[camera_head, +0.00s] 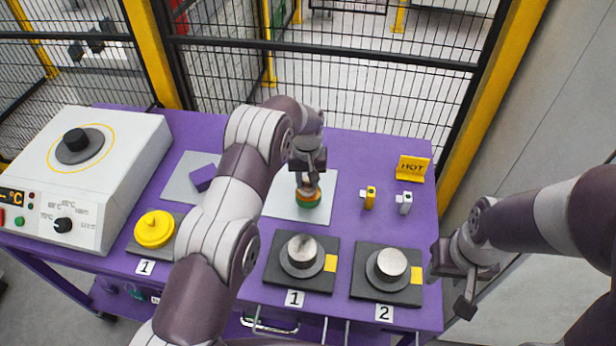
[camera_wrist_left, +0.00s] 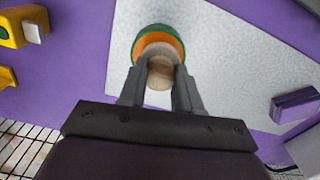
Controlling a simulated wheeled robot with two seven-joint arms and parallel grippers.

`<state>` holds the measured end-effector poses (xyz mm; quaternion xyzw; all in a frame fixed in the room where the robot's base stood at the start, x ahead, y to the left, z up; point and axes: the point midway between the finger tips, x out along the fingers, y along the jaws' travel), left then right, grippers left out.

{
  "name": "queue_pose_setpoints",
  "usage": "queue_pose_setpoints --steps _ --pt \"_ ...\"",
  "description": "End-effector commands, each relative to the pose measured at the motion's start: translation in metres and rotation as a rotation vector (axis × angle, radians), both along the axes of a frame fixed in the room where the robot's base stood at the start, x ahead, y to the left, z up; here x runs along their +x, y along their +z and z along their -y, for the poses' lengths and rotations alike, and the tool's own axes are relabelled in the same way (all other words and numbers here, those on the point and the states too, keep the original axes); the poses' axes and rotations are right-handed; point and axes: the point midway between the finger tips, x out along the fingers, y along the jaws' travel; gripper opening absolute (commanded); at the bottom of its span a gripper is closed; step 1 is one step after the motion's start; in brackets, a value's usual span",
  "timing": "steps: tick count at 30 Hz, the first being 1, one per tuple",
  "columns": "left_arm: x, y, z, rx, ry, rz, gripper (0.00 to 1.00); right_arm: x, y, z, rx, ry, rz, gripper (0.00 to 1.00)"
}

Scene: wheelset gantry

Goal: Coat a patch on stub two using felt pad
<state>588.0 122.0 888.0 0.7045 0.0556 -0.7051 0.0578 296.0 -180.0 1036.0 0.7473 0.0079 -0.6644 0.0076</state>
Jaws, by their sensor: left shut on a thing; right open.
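My left gripper (camera_head: 308,178) is shut on the wooden knob of a round pad (camera_head: 308,198), which has an orange band and a green layer. The left wrist view shows the fingers (camera_wrist_left: 160,90) on both sides of the knob, with the pad (camera_wrist_left: 158,45) beyond. The pad is over the pale sheet (camera_head: 283,207); I cannot tell if it touches. Stub two (camera_head: 391,264) is a grey metal cylinder on a dark plate marked 2, at the front right of the table. My right gripper (camera_head: 458,282) is open and empty, right of the table's edge.
Stub one (camera_head: 301,251) stands left of stub two. A yellow round piece (camera_head: 154,229), a purple block (camera_head: 203,177) and a white heater (camera_head: 75,170) are further left. A yellow HOT sign (camera_head: 412,168) and two small fittings (camera_head: 369,197) (camera_head: 404,203) stand at the right.

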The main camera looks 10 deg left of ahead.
Motion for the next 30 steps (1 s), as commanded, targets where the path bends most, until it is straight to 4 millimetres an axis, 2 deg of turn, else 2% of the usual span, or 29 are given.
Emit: queue_pose_setpoints --steps 30 --pt "0.0001 -0.0049 0.0003 0.000 0.000 0.001 0.09 0.0001 -0.0032 0.0000 0.000 0.000 0.000 0.43"
